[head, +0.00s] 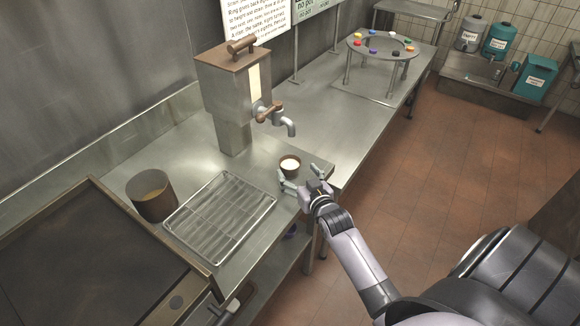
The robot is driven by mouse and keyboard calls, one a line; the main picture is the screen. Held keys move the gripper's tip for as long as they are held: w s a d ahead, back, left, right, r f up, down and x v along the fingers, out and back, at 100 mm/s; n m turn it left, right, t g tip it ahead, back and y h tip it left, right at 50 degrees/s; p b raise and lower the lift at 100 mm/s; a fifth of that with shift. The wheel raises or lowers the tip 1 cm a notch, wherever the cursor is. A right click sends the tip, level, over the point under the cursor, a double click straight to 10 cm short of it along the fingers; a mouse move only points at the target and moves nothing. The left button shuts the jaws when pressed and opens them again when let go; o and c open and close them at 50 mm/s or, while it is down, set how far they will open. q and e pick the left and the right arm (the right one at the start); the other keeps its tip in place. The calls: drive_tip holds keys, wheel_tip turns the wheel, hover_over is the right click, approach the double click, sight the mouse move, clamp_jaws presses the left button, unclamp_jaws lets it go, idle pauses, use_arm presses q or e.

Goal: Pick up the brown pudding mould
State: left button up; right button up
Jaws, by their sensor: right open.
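The brown pudding mould (290,168) is a small dark-brown cup with a pale inside. It stands upright on the steel counter below and right of the tap. My right gripper (296,178) is open at the near side of the mould, its fingers spread toward it. One finger is close to the mould's lower left and the other is to its right. I cannot tell whether either finger touches it. The gripper hides a little of the counter in front of the mould. My left gripper is not in view.
A steel dispenser (233,92) with a tap stands behind the mould. A wire rack (221,217) and a larger brown pot (151,196) are to the left, beside a dark griddle (75,260). A ring stand (384,46) with coloured pieces is farther back. Counter between is clear.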

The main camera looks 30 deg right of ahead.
sight(290, 162)
drive_tip(key=shift+w+r, duration=0.1)
drive_tip(key=shift+w, duration=0.35)
drive_tip(key=x, duration=0.4)
drive_tip(key=shift+w+a+p, duration=0.15)
drive_tip(key=shift+w+p, duration=0.1)
drive_tip(key=shift+p, duration=0.05)
drive_tip(key=shift+s, duration=0.1)
drive_tip(key=shift+c, duration=0.6)
drive_tip(key=c, duration=1.2)
drive_tip(key=shift+o, duration=0.2)
